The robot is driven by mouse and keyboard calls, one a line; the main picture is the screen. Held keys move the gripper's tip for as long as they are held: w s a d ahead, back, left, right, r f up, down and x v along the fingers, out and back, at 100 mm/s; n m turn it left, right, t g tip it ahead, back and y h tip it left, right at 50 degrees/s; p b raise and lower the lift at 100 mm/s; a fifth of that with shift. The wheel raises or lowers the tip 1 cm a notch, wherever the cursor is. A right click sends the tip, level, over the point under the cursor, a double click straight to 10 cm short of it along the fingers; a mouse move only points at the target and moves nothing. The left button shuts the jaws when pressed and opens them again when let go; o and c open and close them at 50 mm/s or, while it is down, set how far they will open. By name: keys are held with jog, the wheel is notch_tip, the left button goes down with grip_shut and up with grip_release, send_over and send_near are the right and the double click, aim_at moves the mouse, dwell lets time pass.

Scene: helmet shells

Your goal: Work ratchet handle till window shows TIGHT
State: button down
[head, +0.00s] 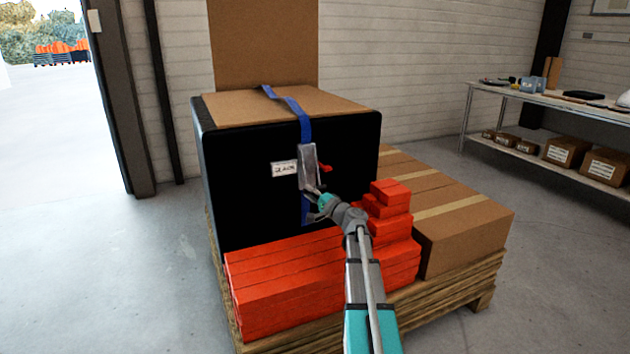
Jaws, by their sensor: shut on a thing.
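The grey ratchet handle (308,166) stands against the front of a big black case. A blue strap (299,110) runs over the case top and down to the ratchet, and shows again below it. A small white window (285,169) sits left of the handle; its dark letters are too small to read surely. A small red tab (326,168) shows to the right of the handle. My gripper (314,194) is shut on the handle's lower end, and its fingers are partly hidden by the wrist.
The black case (240,205) stands on a wooden pallet (487,272) with orange boxes (290,285) in front and brown cartons (470,215) at right. Stacked orange blocks (389,208) stand close right of my wrist. A shelf (560,105) is at right; the left floor is clear.

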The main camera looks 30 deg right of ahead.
jog(key=s+r+m+g+h+p, duration=0.2)
jog(key=s+h+p, duration=0.1)
jog(key=s+p, duration=0.3)
jog(key=s+r+m+g+h+p, duration=0.2)
jog(key=s+m+g+h+p, duration=0.1)
jog(key=s+p, duration=0.3)
jog(key=shift+s+d+r+m+h+p, duration=0.15)
jog(key=shift+s+r+m+h+p, duration=0.15)
jog(key=shift+r+h+p, duration=0.15)
jog(key=shift+w+f, duration=0.1)
jog(key=shift+w, duration=0.05)
jog(key=b+x, duration=0.4)
jog(key=x, duration=0.9)
jog(key=shift+w+d+f, duration=0.2)
jog(key=shift+w, duration=0.1)
jog(key=shift+b, duration=0.3)
jog(key=shift+b+x, duration=0.35)
jog(key=shift+x, duration=0.65)
jog(key=shift+s+f, duration=0.1)
